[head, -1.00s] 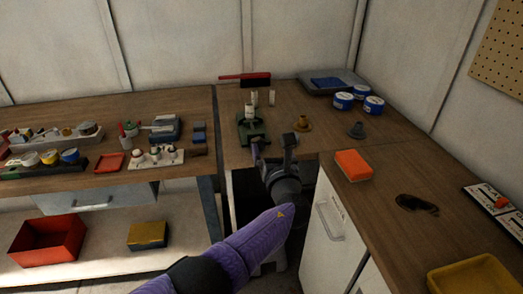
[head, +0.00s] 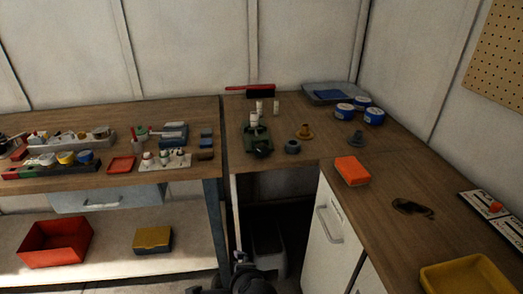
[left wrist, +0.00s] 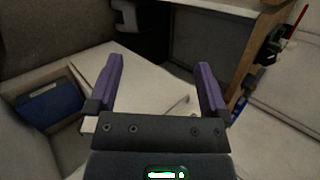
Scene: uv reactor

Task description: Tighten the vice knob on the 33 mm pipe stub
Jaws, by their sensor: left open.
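The green vice (head: 251,137) stands on the wooden bench near its front edge. A round dark knob (head: 263,150) faces the front of the vice. A pale pipe stub (head: 254,119) stands upright at the vice; at this size I cannot tell how firmly it is clamped. My left gripper (head: 218,275) is low at the bottom of the head view, below bench level and well apart from the vice. In the left wrist view the left gripper (left wrist: 160,68) has its purple fingers spread with nothing between them. My right gripper is not in view.
Two more pale pieces stand behind the stub. A grey flanged part (head: 293,147) and a brown flanged part (head: 304,132) stand to the right. An orange block (head: 351,170) lies on the right counter above a white cabinet (head: 335,220). A dark gap opens under the bench.

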